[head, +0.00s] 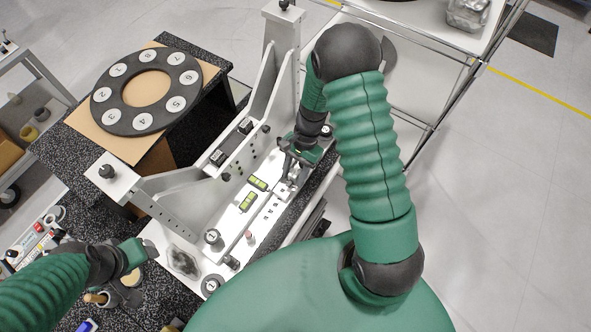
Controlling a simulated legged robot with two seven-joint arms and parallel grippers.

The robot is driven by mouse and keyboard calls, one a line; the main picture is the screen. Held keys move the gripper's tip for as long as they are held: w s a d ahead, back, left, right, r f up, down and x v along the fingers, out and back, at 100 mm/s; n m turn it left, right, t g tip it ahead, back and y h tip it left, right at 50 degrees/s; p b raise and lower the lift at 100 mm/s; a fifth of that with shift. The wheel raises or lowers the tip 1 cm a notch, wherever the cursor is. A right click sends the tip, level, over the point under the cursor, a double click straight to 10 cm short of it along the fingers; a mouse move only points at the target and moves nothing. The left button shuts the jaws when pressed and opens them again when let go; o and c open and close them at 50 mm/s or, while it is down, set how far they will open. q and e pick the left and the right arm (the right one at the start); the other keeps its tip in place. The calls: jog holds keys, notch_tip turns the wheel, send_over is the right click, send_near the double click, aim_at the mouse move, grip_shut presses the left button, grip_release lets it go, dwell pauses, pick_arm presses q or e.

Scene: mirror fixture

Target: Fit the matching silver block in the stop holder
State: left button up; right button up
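The white mirror fixture (205,195) runs diagonally through the middle of the head view. My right gripper (288,182) points down at its right-hand rail, over a small silver piece (282,191). The gripper's fingers partly cover this piece, and I cannot tell whether they grip it or only stand over it. I cannot make out which part is the stop holder. My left gripper (148,250) is at the lower left, beside the near end of the fixture. Its fingers are too small to read, and no block shows in it.
A black ring with numbered white discs (109,118) lies on a brown board on the speckled table, back left. A white cart (430,30) stands behind right.

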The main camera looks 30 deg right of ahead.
jog(key=shift+w+d+r, duration=0.1)
jog(key=shift+w+r, duration=0.2)
jog(key=shift+r, duration=0.05)
jog(key=b+v, duration=0.2)
jog(key=v, duration=1.4)
jog(key=shift+s+b, duration=0.2)
jog(key=shift+b, duration=0.1)
